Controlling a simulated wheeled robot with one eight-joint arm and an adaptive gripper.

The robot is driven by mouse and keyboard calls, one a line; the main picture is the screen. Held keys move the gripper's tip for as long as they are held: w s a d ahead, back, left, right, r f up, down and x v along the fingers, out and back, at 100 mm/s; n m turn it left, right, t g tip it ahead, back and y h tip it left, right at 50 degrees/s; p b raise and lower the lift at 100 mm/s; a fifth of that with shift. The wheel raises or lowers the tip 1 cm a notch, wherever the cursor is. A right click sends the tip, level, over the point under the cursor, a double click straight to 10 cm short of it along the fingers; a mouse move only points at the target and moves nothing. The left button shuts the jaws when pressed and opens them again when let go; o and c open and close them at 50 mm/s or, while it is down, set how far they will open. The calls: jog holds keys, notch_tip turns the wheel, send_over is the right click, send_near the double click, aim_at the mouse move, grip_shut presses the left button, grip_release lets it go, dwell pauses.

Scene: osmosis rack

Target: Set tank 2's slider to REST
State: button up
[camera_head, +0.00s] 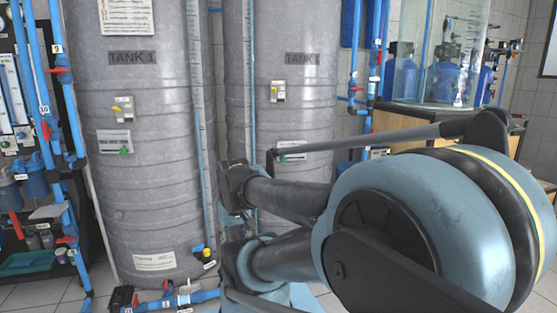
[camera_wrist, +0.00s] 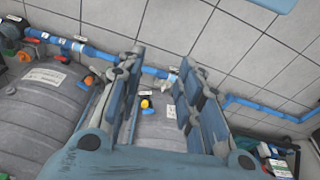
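Two grey ribbed tanks stand in the head view, a left tank (camera_head: 150,205) and a right tank (camera_head: 300,120). Both nameplates look like "TANK I", so I cannot tell tank 2 by its label. Each tank has a small yellow-and-white fitting, on the left (camera_head: 122,108) and right (camera_head: 278,91). Below each is a white plate with a green knob, on the left (camera_head: 124,150) and right (camera_head: 282,158). Slider position words are unreadable. My gripper (camera_wrist: 162,64) is open and empty in the wrist view, its fingers either side of a grey tank (camera_wrist: 160,132) with a yellow-orange valve (camera_wrist: 146,103).
Blue pipes (camera_head: 65,110) with red valves run at the left, and a floor pipe (camera_head: 175,300) lies before the left tank. A glass vessel (camera_head: 435,75) stands on a bench at the right. My arm covers the lower right tank.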

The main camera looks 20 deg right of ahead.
jog(key=shift+w+d, duration=0.1)
jog(key=shift+w, duration=0.35)
